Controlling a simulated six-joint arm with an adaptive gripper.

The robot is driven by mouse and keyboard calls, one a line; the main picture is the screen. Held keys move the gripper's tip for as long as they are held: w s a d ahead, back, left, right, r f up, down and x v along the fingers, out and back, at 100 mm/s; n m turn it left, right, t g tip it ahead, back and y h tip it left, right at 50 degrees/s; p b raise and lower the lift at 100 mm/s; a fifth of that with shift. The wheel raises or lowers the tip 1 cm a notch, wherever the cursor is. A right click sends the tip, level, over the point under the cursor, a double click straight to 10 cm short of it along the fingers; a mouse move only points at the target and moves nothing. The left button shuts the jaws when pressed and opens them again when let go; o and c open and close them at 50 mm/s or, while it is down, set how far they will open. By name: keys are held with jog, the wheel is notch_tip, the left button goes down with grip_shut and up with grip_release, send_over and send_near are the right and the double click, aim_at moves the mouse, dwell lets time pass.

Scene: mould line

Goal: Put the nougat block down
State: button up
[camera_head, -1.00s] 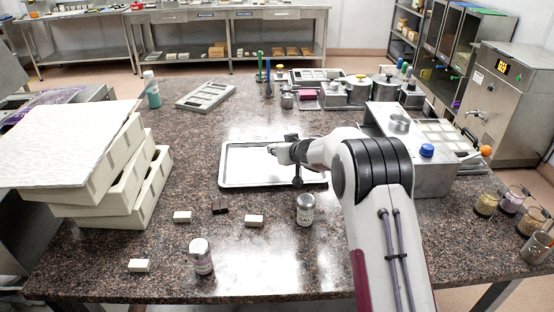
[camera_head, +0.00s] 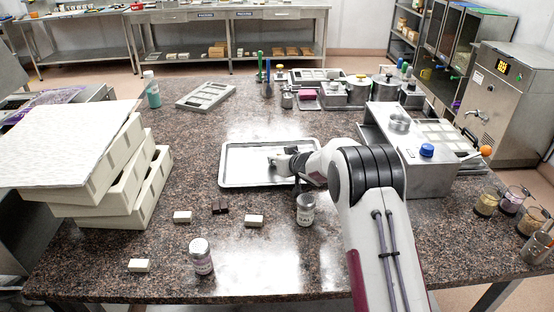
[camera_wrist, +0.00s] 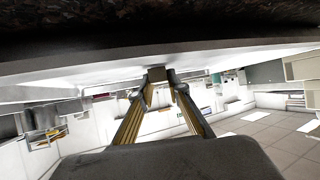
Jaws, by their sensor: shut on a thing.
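My gripper (camera_head: 280,161) is low over the silver tray (camera_head: 232,180) in the middle of the table, with my arm reaching in from the right. In the wrist view my gripper (camera_wrist: 158,82) has its two fingers closed together on a small pale block (camera_wrist: 159,97), the nougat block. In the head view the fingers and the block are small and hard to tell apart. I cannot tell whether the block touches the tray. The rest of the tray's surface looks bare.
Small white blocks (camera_head: 254,221) and a dark brown block (camera_head: 220,208) lie in front of the tray. Two lidded jars (camera_head: 201,257) stand near the front. Stacked pale moulds (camera_head: 150,190) fill the left. A metal unit (camera_head: 430,178) stands at the right.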

jog(key=shift+f, duration=0.1)
jog(key=o, duration=0.9)
jog(key=shift+r, duration=0.2)
jog(key=shift+v, duration=2.55)
jog(key=shift+r, duration=3.45)
